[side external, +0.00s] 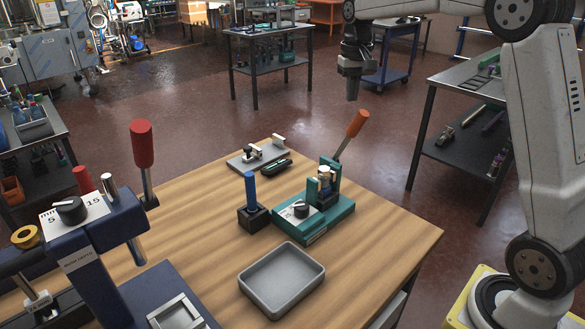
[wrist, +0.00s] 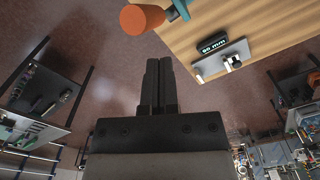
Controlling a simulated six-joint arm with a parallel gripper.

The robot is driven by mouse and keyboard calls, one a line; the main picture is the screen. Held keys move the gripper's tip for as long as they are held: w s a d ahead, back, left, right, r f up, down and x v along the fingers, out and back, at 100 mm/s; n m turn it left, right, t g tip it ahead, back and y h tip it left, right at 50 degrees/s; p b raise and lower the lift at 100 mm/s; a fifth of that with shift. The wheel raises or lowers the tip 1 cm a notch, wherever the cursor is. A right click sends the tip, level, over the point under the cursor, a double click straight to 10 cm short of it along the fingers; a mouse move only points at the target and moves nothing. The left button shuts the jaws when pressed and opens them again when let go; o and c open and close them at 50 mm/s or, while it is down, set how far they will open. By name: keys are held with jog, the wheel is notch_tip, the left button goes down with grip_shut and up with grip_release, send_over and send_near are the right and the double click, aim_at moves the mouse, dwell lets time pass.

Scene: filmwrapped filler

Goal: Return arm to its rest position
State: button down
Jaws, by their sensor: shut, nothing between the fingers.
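My gripper (side external: 352,84) hangs in the air beyond the far right edge of the wooden table (side external: 395,238), pointing down. In the wrist view my gripper (wrist: 158,72) has its two dark fingers side by side, shut with nothing between them. It is well clear of the table and touches nothing. My arm comes in from the right in the side view.
On the table are a teal fixture (side external: 318,222) with an orange-handled lever (side external: 357,124), a blue post in a dark block (side external: 251,212), a grey tray (side external: 281,280) and a grey plate with a gauge (side external: 257,154). A blue press (side external: 100,262) stands front left. Floor surrounds the table.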

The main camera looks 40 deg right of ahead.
jog(key=shift+s+a+f, duration=0.1)
jog(key=shift+a+f, duration=0.35)
jog(key=shift+f, duration=0.05)
jog(key=s+a+f+n+t, duration=0.2)
jog(key=s+a+f+n, duration=0.4)
jog(key=s+a+f, duration=0.8)
jog(key=s+f, duration=0.3)
jog(key=s, duration=0.1)
jog(key=shift+a+f+t, duration=0.3)
jog(key=shift+a, duration=0.1)
